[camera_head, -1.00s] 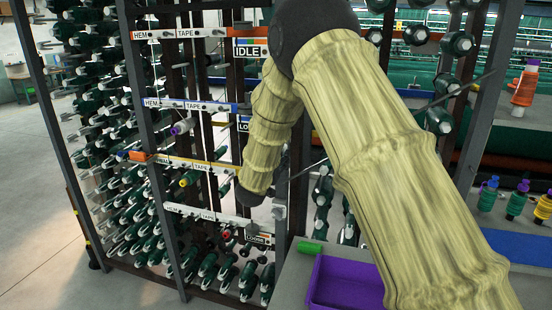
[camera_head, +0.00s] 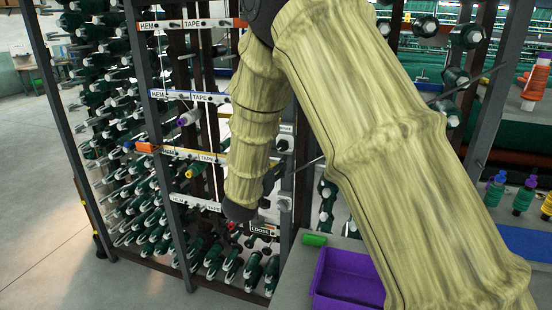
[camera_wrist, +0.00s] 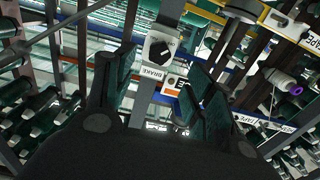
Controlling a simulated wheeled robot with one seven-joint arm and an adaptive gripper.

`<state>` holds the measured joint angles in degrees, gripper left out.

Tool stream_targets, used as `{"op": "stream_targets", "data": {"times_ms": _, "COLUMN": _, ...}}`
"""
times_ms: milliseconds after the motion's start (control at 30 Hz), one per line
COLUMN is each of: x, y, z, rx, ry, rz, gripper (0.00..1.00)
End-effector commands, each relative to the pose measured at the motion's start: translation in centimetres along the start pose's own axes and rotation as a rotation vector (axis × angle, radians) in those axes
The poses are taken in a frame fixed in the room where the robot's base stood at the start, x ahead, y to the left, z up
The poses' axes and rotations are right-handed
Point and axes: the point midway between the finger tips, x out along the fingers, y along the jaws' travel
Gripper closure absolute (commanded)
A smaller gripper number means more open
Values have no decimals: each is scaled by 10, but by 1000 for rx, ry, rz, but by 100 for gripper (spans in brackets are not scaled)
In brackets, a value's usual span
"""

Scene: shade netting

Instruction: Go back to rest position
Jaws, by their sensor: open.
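My arm, in a yellowish cloth sleeve, crosses the head view from lower right to upper centre and bends down at the left. My gripper is mostly hidden behind the sleeve in the head view. In the wrist view my gripper (camera_wrist: 158,88) shows two dark green padded fingers spread apart with nothing between them. Beyond the fingers is a white brake box with a black knob (camera_wrist: 162,50), which seems apart from them.
A rack of dark green spools (camera_head: 115,150) with HEM and TAPE label rails (camera_head: 188,96) stands close to the arm. A purple tray (camera_head: 345,282) and a green block (camera_head: 315,240) sit on a grey bench. Coloured cones stand at the right. Open floor (camera_head: 50,230) lies at left.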

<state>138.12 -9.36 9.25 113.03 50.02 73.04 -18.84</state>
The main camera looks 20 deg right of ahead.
Motion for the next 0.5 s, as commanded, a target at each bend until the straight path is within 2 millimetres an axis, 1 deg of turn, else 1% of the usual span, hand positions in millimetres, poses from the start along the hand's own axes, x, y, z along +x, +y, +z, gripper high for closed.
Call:
{"op": "stream_targets", "data": {"times_ms": 100, "x": -9, "y": 0, "z": 0, "rx": 0, "ry": 1, "rz": -1, "gripper": 46}}
{"op": "stream_targets", "data": {"times_ms": 200, "x": -12, "y": 0, "z": 0, "rx": 0, "ry": 0, "rz": -1, "gripper": 46}}
{"op": "stream_targets", "data": {"times_ms": 500, "x": -13, "y": 0, "z": 0, "rx": 0, "ry": 0, "rz": -1, "gripper": 46}}
